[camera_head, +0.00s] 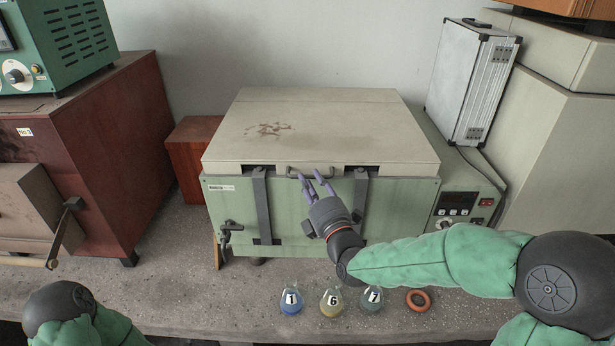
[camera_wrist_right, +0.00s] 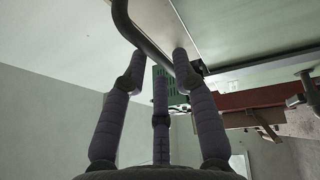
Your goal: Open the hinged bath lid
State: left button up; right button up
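The green bath (camera_head: 290,218) stands on the bench with its pale, stained lid (camera_head: 320,125) lying flat and shut on top. A dark bar handle (camera_head: 291,170) sits at the middle of the lid's front edge. My right gripper (camera_head: 316,174) is at this handle, its purple fingers spread and pointing up towards it. In the right wrist view the handle (camera_wrist_right: 143,38) curves across between the spread fingertips (camera_wrist_right: 160,62); I cannot tell whether they touch it. My left gripper is out of view; only part of my left arm shows at bottom left.
Three numbered flasks, blue (camera_head: 291,302), yellow (camera_head: 331,302) and grey-green (camera_head: 371,300), and an orange ring (camera_head: 418,300) stand in front of the bath, below my right arm. A silver case (camera_head: 470,85) stands behind right. A red-brown cabinet (camera_head: 110,150) is left. The space above the lid is clear.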

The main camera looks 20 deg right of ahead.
jog(key=shift+x, duration=1.35)
grip_shut()
jog(key=shift+r, duration=0.1)
